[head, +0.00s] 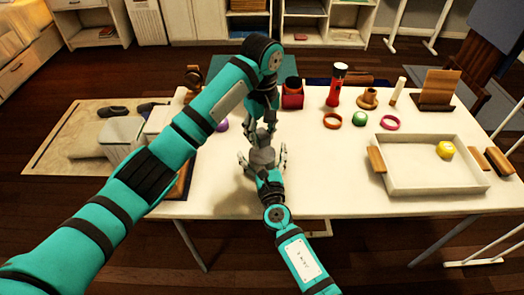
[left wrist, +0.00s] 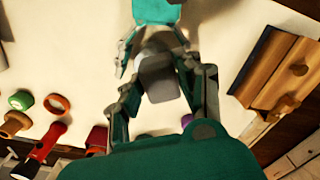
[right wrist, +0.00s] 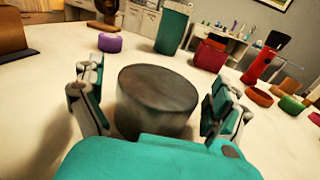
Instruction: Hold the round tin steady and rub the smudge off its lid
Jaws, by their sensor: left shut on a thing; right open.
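The round dark grey tin (right wrist: 157,104) stands upright on the table in the right wrist view, with a faint brownish tint on its lid. It also shows in the head view (head: 262,158). My right gripper (right wrist: 158,110) is open, its fingers on either side of the tin with visible gaps. My left gripper (head: 262,130) comes down from above, close to the tin. Whether the block touches the lid, I cannot tell.
A white tray (head: 408,186) with a yellow object (head: 445,150) stands at the right. A purple ring (right wrist: 110,42) is beyond the tin. The table's front middle is clear.

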